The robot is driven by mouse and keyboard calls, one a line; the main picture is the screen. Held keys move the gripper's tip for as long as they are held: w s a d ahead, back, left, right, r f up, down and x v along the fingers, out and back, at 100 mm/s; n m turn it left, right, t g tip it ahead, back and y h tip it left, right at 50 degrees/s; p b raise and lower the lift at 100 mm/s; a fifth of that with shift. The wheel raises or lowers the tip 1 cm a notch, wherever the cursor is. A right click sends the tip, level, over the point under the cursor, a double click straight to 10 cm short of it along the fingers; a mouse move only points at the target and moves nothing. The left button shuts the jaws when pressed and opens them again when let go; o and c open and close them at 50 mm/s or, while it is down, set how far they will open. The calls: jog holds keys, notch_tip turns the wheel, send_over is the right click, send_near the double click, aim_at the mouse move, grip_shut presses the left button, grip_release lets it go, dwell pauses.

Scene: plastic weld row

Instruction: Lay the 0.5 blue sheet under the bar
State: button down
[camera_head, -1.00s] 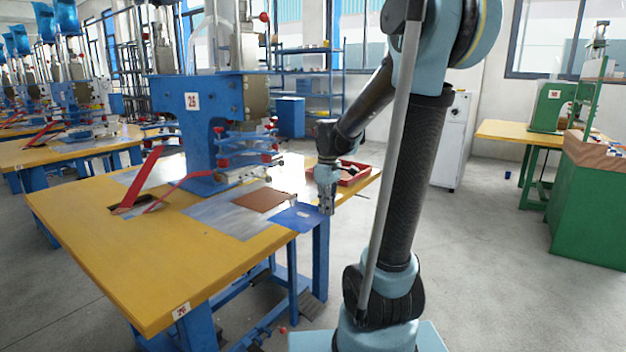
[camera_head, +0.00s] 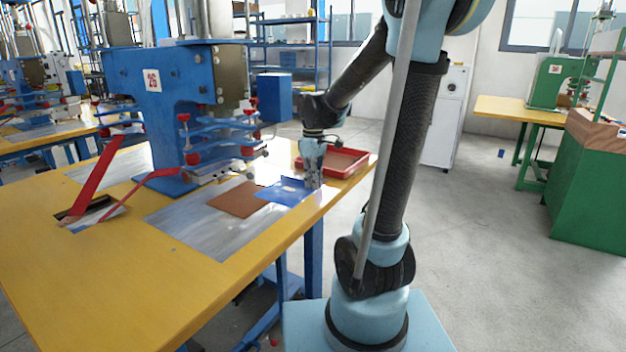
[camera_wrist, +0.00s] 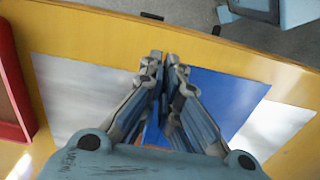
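My gripper (camera_head: 312,184) is at the blue sheet's right edge, fingers together and pinching that edge. In the wrist view the blue sheet (camera_wrist: 225,98) spreads behind and right of my closed fingers (camera_wrist: 164,58); the fingers hide part of it. The bar (camera_head: 215,173) is low under the blue press head, left of and behind the blue sheet. The sheet is apart from it.
The brown sheet (camera_head: 237,199) lies on the metal plate (camera_head: 205,238) in front of the press (camera_head: 150,110). A red tray (camera_head: 345,163) stands on the table behind my gripper. Red levers (camera_head: 97,175) rise at the left. The front of the yellow table (camera_head: 110,270) is clear.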

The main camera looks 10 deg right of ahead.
aim_at(301, 185)
jog(key=shift+w+a+f, duration=0.75)
jog(key=shift+a, duration=0.2)
jog(key=shift+w+a+f, duration=0.7)
jog(key=shift+a, duration=0.2)
jog(key=shift+w+a+f, duration=0.1)
jog(key=shift+w+a, duration=1.15)
jog(key=shift+a, duration=0.35)
jog(key=shift+w+a+f, duration=0.1)
jog(key=shift+w+a, duration=1.1)
jog(key=shift+a, duration=0.35)
jog(key=shift+w+a, duration=1.25)
jog(key=shift+a, duration=0.35)
jog(key=shift+f, duration=1.1)
jog(key=shift+s, duration=0.15)
jog(key=shift+f, duration=0.1)
jog(key=c, duration=1.7)
grip_release()
